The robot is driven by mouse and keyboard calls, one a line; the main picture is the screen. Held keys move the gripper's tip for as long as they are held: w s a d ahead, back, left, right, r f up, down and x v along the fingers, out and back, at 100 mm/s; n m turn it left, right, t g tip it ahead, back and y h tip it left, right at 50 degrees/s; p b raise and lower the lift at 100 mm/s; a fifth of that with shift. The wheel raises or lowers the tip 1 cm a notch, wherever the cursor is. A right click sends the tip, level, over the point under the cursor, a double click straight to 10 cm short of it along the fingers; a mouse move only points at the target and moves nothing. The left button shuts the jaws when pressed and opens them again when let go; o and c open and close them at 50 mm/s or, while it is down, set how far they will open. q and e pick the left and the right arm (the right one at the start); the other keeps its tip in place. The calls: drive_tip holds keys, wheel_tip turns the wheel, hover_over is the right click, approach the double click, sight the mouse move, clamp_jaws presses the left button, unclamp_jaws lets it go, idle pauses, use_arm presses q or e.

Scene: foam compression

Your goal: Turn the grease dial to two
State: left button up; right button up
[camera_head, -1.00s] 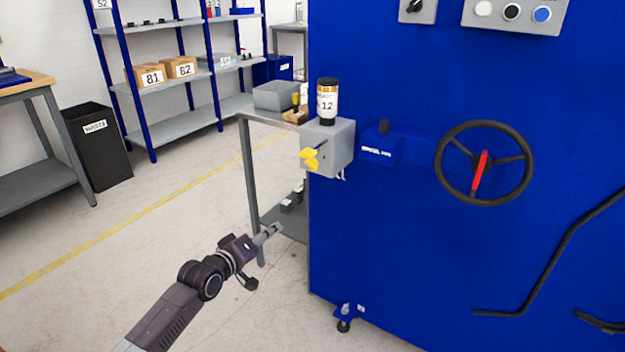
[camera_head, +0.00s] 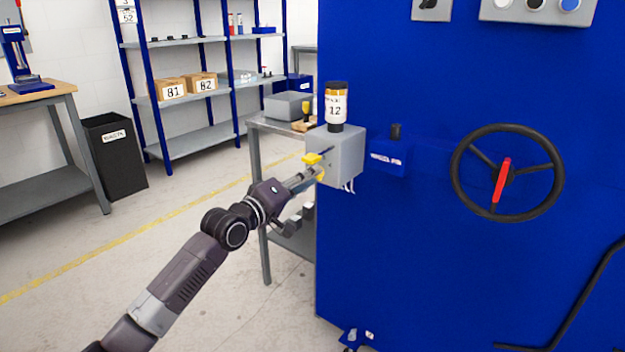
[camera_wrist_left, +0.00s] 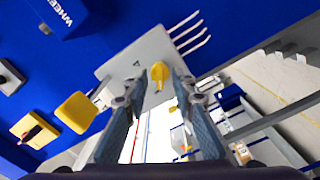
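The grease dial is a yellow knob (camera_head: 312,158) on the side of a grey box (camera_head: 347,155) fixed to the blue machine. A bottle labelled 12 (camera_head: 336,110) stands upright on the box. My left gripper (camera_head: 314,173) is at the dial, its fingers partly covering the yellow. In the left wrist view the fingers are apart, and a yellow piece (camera_wrist_left: 160,72) lies in the gap near their tips; I cannot tell if they touch it. A flat yellow piece (camera_wrist_left: 75,112) shows left of the fingers. The dial's scale cannot be read. My right gripper is not in view.
The blue machine (camera_head: 420,270) fills the right side, with a black handwheel (camera_head: 553,172) bearing a red handle. A grey side table (camera_head: 258,122) stands close behind my left gripper. Shelves and a black waste bin (camera_head: 112,160) are farther back; the left floor is clear.

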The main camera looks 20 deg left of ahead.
use_arm(q)
drive_tip(key=shift+w+d, duration=0.25)
drive_tip(key=shift+w, duration=0.45)
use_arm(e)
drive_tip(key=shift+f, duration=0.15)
use_arm(q)
clamp_jaws()
drive_tip(key=shift+m, duration=0.3)
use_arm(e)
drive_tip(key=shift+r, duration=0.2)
use_arm(q)
drive_tip(key=shift+m+p, duration=1.7)
drive_tip(key=shift+m, duration=2)
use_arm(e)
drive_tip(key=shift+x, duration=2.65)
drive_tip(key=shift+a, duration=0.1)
